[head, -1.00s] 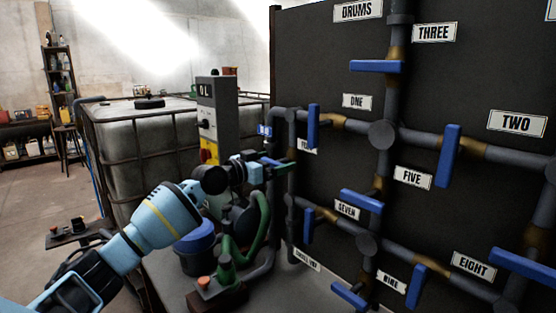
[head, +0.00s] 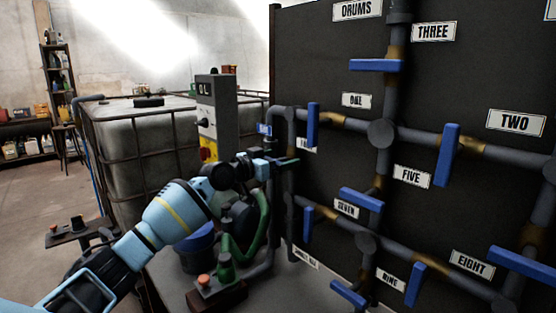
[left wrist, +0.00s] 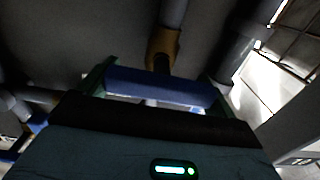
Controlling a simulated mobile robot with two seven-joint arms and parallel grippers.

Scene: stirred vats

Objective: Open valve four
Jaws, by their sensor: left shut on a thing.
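My left gripper (head: 284,161) reaches in from the left to the vertical pipe at the left edge of the dark panel. The label beside it (head: 306,145) is partly hidden and its word is unclear, so I cannot read it as valve four. In the left wrist view, a blue valve handle (left wrist: 160,86) lies crosswise between the two green fingers of the gripper (left wrist: 155,88), which is shut on it. A brass-coloured valve body (left wrist: 162,45) on a grey pipe stands just behind the handle. My right gripper is not in view.
Other blue handles sit close by: valve one (head: 313,124), valve seven (head: 308,224), valve five (head: 361,199) and valve three (head: 376,66). A grey control box (head: 216,112), a green hose (head: 262,225) and a caged tank (head: 150,140) stand left of the panel.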

